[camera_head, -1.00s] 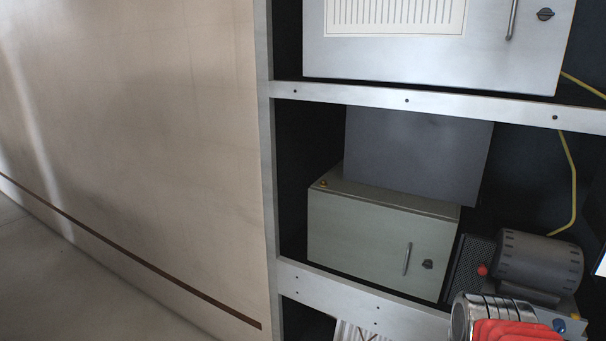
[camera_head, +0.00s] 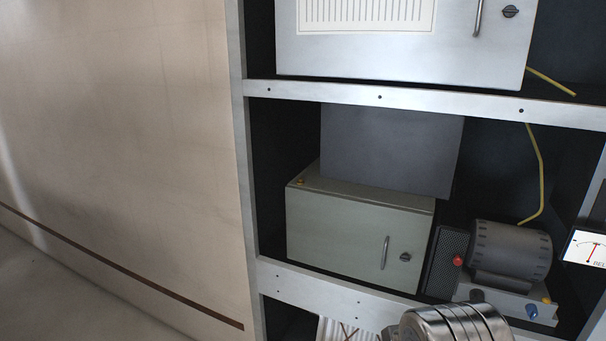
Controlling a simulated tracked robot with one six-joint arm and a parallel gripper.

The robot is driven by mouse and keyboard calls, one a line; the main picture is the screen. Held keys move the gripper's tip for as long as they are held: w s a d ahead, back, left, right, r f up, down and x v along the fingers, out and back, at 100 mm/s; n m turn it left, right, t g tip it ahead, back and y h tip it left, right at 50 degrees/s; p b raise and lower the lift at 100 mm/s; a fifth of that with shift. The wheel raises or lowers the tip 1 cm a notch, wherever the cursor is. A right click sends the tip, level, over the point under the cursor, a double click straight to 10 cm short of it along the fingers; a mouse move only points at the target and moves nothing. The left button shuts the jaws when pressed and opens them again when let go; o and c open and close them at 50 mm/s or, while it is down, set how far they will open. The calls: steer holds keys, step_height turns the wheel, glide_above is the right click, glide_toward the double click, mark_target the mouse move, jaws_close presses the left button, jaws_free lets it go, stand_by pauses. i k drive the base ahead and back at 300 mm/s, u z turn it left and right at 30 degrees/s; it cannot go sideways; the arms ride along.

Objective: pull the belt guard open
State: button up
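A dark perforated panel (camera_head: 447,262), which looks like the belt guard, stands on the lower shelf between the green-grey cabinet and the motor (camera_head: 508,254). A silver ringed cylinder (camera_head: 450,324), which seems to be part of my arm, shows at the bottom edge, below and in front of the panel and motor. My gripper's fingers are not in view.
The green-grey cabinet (camera_head: 350,226) with a handle stands left of the panel. A larger white cabinet (camera_head: 400,50) sits on the shelf above. The metal shelf rail (camera_head: 330,292) crosses in front. A dial gauge (camera_head: 588,247) is at the right edge. A yellow cable (camera_head: 541,175) hangs behind.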

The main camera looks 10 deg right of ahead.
mark_target(452, 245)
steer(key=k, duration=1.25)
steer(key=u, duration=0.5)
steer(key=i, duration=1.75)
steer(key=z, duration=0.55)
